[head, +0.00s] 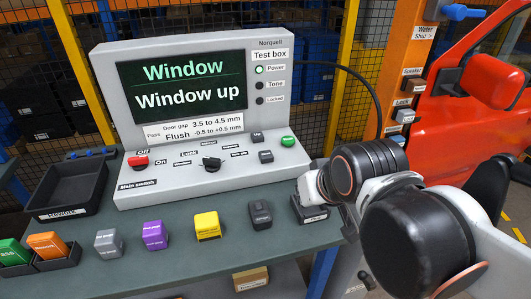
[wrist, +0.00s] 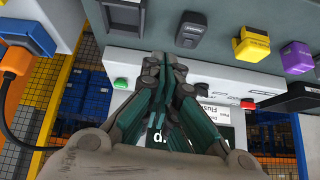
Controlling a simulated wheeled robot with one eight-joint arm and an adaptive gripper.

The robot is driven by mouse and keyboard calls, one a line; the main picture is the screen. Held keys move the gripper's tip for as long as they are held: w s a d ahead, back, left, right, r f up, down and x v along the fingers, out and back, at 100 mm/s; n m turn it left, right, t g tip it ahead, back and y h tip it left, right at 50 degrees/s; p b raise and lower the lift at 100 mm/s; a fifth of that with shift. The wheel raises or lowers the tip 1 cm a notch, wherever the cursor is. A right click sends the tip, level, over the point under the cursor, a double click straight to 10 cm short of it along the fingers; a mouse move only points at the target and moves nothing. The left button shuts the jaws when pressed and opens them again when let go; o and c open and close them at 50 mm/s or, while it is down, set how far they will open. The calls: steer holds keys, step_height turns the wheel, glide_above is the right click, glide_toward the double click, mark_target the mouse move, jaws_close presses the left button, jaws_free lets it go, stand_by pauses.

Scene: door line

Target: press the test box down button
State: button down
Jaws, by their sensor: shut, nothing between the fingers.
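The grey test box (head: 110,80) stands on the bench, its dark screen (head: 180,85) reading "Window" and "Window up". On its sloped panel are two small dark buttons at the right, an upper one (head: 257,136) and a lower one (head: 266,156); the lower seems to be the down button, but its label is too small to read surely. A green button (head: 288,141) sits right of them. My gripper (wrist: 165,62) is shut and empty over the panel's near edge in the wrist view, hiding the dark buttons there. In the head view its fingers are hidden. Contact cannot be told.
A black holder (head: 310,212) stands close to my wrist. A dark grey block (head: 260,213), a yellow block (head: 207,226) and a purple block (head: 154,235) line the bench front. A red main switch (head: 138,161) and black knob (head: 211,164) are further left. A red car door (head: 460,110) stands right.

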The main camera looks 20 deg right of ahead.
steer(key=w+r+m+t+p, duration=0.1)
steer(key=w+r+m+p, duration=0.3)
steer(key=w, duration=1.1)
steer(key=m+t+p, duration=0.1)
steer(key=m+p, duration=0.2)
glide_above(269, 153)
step_height(269, 153, down, 3)
steer(key=shift+s+f+y, duration=0.1)
steer(key=shift+f+y, duration=0.05)
steer(key=shift+y, duration=0.25)
steer(key=shift+f, duration=0.1)
step_height(269, 153, down, 9)
steer(key=b, duration=0.6)
steer(key=shift+f+b, duration=0.25)
steer(key=shift+b, duration=0.25)
